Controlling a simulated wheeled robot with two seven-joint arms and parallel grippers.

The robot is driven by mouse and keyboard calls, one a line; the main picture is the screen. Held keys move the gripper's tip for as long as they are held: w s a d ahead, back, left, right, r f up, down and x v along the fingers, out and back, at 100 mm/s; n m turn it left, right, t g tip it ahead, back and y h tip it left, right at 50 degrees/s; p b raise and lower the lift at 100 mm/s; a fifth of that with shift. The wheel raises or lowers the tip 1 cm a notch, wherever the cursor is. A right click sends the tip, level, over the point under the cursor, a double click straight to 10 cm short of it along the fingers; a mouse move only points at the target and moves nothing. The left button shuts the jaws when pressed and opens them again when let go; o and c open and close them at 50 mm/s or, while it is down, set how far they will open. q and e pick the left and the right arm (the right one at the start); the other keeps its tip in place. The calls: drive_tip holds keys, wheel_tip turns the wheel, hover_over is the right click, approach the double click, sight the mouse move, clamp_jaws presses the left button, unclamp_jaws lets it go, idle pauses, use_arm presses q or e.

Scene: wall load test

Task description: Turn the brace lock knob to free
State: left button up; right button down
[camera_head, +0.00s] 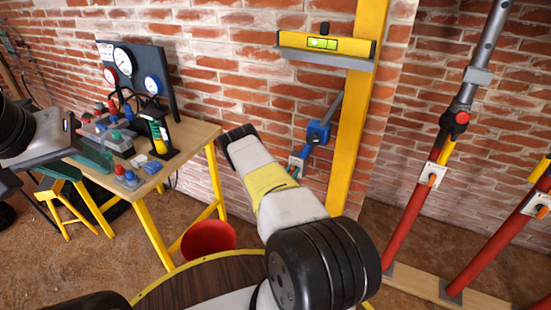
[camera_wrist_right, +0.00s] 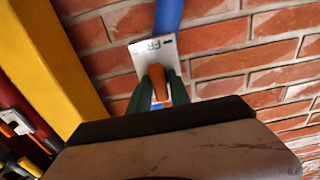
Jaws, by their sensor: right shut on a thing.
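The orange lock knob (camera_wrist_right: 157,78) sits on a white label plate (camera_wrist_right: 142,58) on the blue brace (camera_wrist_right: 169,14) in the right wrist view. The plate shows green letters starting "FR"; the rest is covered. My right gripper (camera_wrist_right: 156,94) has its green fingers on both sides of the knob, shut on it. In the head view the plate (camera_head: 296,161) shows beside my right arm, which hides most of that gripper. The blue brace (camera_head: 319,132) runs up to the yellow post. My left gripper (camera_head: 88,150) is over the workbench, its opening unclear.
The yellow post (camera_head: 357,110) carries a spirit level (camera_head: 325,43). The workbench (camera_head: 190,135) at left holds gauges (camera_head: 122,60) and coloured parts. A red bucket (camera_head: 208,238) stands below it. Red props (camera_head: 405,225) with orange knobs lean at right. A brick wall is close behind the brace.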

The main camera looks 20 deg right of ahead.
drive_tip(key=shift+m, duration=0.3)
drive_tip(key=m, duration=0.3)
drive_tip(key=shift+s+m, duration=0.1)
drive_tip(key=shift+m, duration=0.2)
drive_tip(key=m, duration=0.4)
drive_tip(key=shift+s+d+f+m, duration=0.1)
drive_tip(key=shift+m, duration=0.2)
drive_tip(key=m, duration=0.5)
drive_tip(key=shift+f, duration=0.1)
drive_tip(key=shift+f+m, duration=0.1)
drive_tip(key=shift+m, duration=1.9)
drive_tip(key=c, duration=1.4)
unclamp_jaws()
drive_tip(key=shift+o, duration=0.2)
